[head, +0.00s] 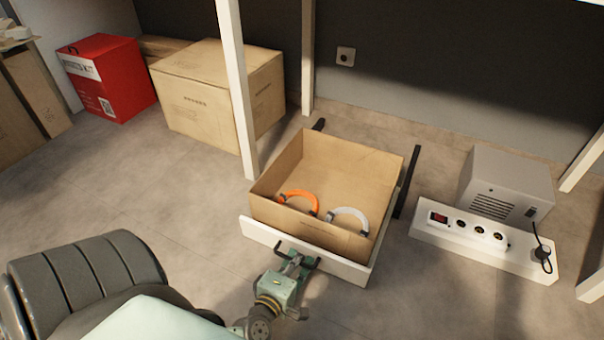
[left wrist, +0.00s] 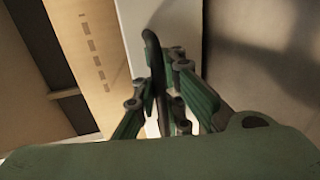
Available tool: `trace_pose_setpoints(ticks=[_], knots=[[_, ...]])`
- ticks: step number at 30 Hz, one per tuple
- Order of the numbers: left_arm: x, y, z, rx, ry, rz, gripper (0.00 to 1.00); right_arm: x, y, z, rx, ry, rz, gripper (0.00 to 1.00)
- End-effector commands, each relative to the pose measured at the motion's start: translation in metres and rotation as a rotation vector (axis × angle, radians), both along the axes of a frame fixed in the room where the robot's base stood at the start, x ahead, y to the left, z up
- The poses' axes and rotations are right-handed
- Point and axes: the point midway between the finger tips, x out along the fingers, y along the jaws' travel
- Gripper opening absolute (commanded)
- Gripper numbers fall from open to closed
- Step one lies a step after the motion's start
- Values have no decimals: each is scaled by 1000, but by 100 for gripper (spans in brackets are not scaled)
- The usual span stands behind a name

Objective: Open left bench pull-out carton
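The pull-out carton (head: 318,235) is an open-topped cardboard box on a sliding drawer with a white front board (head: 345,268). It stands well out from under the bench, with dark rails (head: 405,182) showing beside and behind it. An orange curved item (head: 300,196) and a white curved item (head: 350,213) lie inside. My left gripper (head: 296,262) is at the front board. In the left wrist view its green fingers (left wrist: 160,105) lie on both sides of the dark handle (left wrist: 152,60) and look closed on it. My right gripper is out of view.
White bench legs (head: 238,90) stand behind the carton. A large closed carton (head: 205,105) and a red box (head: 105,80) are at the back left. A grey metal unit (head: 505,185) and a white socket panel (head: 480,245) are at the right. Floor left of the drawer is clear.

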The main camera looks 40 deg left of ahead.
Motion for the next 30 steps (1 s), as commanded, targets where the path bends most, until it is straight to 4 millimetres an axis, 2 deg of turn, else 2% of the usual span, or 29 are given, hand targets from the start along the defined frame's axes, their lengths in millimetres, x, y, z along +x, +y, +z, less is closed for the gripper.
trace_pose_setpoints(ticks=[10, 16, 25, 30], knots=[[2, -1, 5, 1, -11, 0, 0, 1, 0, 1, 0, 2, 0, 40], [2, 0, 4, 1, -10, 0, 17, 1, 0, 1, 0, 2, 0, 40], [1, 0, 3, 1, -6, 0, 17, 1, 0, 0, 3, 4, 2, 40], [-13, -3, 4, 0, -3, 0, 17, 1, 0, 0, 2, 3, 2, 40]])
